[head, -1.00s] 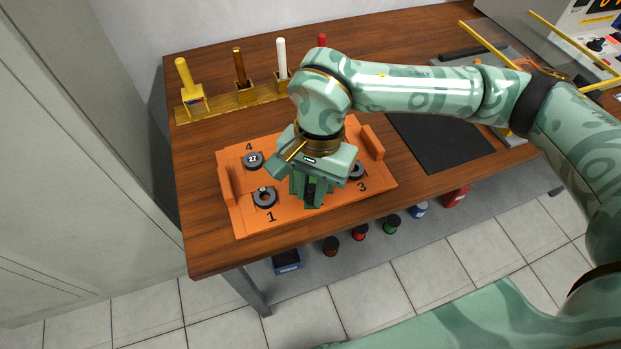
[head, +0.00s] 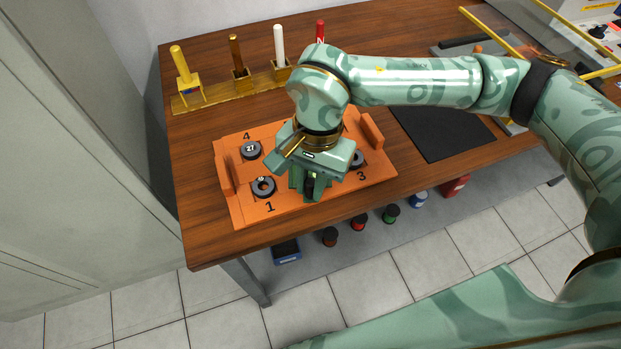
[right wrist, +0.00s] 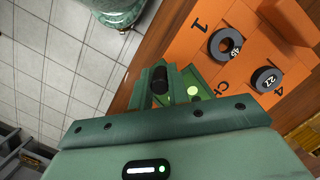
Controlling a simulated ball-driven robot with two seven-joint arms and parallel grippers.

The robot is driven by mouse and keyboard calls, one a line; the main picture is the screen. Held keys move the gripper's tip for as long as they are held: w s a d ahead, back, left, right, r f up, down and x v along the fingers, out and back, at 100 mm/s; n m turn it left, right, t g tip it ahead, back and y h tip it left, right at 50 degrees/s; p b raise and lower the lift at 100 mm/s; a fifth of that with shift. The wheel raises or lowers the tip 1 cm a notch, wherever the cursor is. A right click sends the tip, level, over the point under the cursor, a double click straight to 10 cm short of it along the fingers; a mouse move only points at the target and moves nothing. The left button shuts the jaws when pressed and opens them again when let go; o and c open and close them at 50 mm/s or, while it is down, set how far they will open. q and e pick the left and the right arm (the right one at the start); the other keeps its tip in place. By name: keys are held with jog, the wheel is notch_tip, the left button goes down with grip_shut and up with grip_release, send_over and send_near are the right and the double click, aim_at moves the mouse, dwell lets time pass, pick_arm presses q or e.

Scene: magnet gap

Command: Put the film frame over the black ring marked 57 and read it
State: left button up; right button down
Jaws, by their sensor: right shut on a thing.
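The orange tray (head: 232,207) on the table has black rings beside painted numbers. One ring (head: 251,149) by the 4 reads 27. A third ring (head: 357,160) by the 3 is partly hidden behind my right gripper (head: 311,188). I cannot read a 57 on any ring. The right gripper is low over the tray, shut on a black grip (right wrist: 161,83), seemingly that of the film frame. A bright green patch (right wrist: 190,78), apparently its film, shows beyond the fingers. What lies under it is hidden. My left gripper is not in view.
Behind the tray a yellow rack (head: 213,100) holds several upright coloured sticks. A black mat (head: 443,133) lies to the right. A clear panel with yellow bars (head: 534,45) stands at the back right. The tray has raised orange end blocks (head: 369,132).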

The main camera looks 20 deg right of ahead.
jog(key=c, duration=1.3)
grip_release()
jog(key=shift+o, duration=0.2)
pick_arm(q)
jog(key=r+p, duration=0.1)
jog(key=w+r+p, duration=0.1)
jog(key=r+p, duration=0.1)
jog(key=p, duration=0.1)
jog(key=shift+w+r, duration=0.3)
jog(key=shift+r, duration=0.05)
pick_arm(e)
notch_tip(320, 180, up, 16)
jog(key=w+d, duration=0.2)
jog(key=shift+w, duration=0.15)
